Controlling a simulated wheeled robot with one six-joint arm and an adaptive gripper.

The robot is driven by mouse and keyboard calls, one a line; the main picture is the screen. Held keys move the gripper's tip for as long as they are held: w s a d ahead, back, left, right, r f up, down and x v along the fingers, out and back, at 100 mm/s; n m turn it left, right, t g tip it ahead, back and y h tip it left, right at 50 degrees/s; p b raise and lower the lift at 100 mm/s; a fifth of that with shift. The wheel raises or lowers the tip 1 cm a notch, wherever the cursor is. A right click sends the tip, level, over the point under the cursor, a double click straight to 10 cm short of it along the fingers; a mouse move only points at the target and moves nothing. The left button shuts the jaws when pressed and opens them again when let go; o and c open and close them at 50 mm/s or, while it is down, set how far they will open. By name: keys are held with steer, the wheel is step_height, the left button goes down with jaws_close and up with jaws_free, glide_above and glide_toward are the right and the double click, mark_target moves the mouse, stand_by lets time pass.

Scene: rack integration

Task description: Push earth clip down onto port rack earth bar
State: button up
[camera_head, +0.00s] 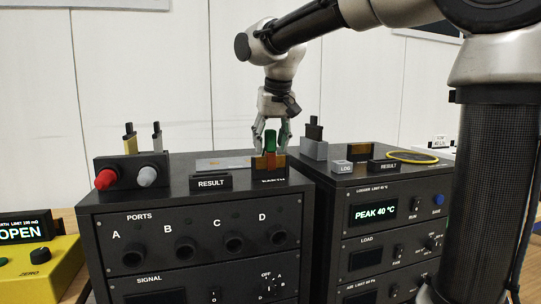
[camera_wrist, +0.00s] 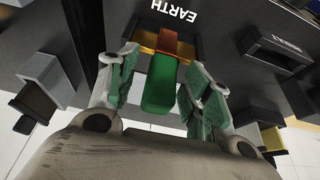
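The earth clip has a green handle and stands at the earth bar, above the EARTH label on top of the port rack (camera_head: 130,202). In the head view the green clip (camera_head: 270,141) is upright between my fingers. The wrist view shows its green handle (camera_wrist: 160,82) with an orange-red part at the bar. The brass-coloured earth bar (camera_wrist: 144,38) runs across a dark holder; it also shows in the head view (camera_head: 259,163). My gripper (camera_head: 271,137) points down around the clip, its green-padded fingers (camera_wrist: 158,92) apart, with narrow gaps beside the handle. I cannot tell how fully the clip is seated.
A RESULT holder (camera_head: 211,183) stands left of the bar. Red and grey knobs (camera_head: 105,179) sit on a black box further left. The second rack (camera_head: 400,213), right, carries a grey block (camera_head: 314,149), a LOG holder (camera_head: 342,167) and a yellow ring (camera_head: 411,156).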

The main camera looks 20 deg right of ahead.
steer(key=v, duration=1.2)
steer(key=s+d+f, duration=0.7)
steer(key=s+f, duration=0.4)
steer(key=f, duration=0.1)
steer(key=s+d+f, duration=0.8)
steer(key=s+f, duration=0.2)
steer(key=f, duration=0.3)
steer(key=shift+s+f, duration=0.15)
steer(key=shift+s, duration=0.2)
steer(key=shift+a, duration=0.1)
